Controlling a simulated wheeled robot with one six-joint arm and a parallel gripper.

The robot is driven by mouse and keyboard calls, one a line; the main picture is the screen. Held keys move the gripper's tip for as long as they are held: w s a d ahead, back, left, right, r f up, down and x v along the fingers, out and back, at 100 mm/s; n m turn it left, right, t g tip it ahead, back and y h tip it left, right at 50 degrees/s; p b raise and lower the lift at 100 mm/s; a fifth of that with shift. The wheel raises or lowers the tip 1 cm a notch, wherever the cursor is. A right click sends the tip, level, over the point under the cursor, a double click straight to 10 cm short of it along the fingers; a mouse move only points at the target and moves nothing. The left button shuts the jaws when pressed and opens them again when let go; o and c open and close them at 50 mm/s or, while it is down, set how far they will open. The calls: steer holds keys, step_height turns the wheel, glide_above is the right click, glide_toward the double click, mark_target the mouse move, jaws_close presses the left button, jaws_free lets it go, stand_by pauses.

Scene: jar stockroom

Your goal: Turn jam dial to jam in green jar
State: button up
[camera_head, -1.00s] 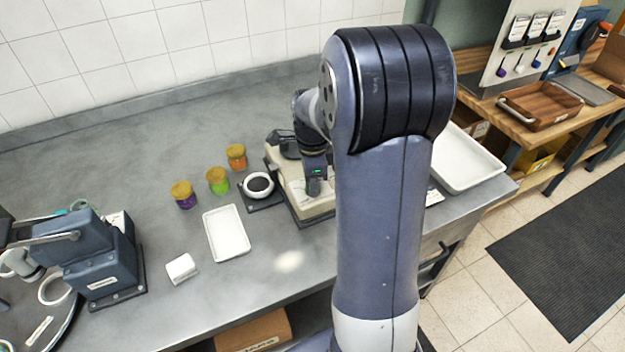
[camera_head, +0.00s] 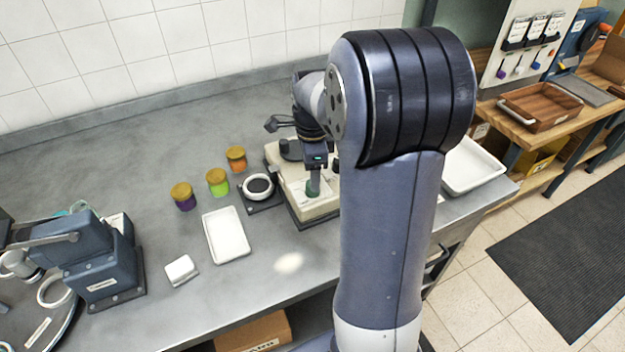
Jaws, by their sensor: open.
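The green jar (camera_head: 218,184) with a gold lid stands on the grey counter between a purple jar (camera_head: 184,199) and an orange jar (camera_head: 237,161). A beige machine (camera_head: 300,211) stands to their right, partly hidden by my arm. A dark green upright knob (camera_head: 313,187) shows at the machine's front; I cannot tell which setting it points to. My gripper (camera_head: 316,166) is open, just above the knob. Its fingertips are too small and too covered to tell whether they touch it.
A black pad with a white ring (camera_head: 258,187) lies left of the machine. A white tray (camera_head: 226,236) and a small white block (camera_head: 181,270) lie in front of the jars. A blue-grey machine (camera_head: 104,265) stands at the left. A larger white tray (camera_head: 470,168) is at the right.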

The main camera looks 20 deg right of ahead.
step_height(320, 180, up, 7)
stand_by(0.3)
steer(key=shift+f, duration=0.1)
step_height(320, 180, down, 11)
steer(key=shift+r, duration=0.1)
stand_by(0.4)
steer(key=shift+r, duration=0.1)
stand_by(0.4)
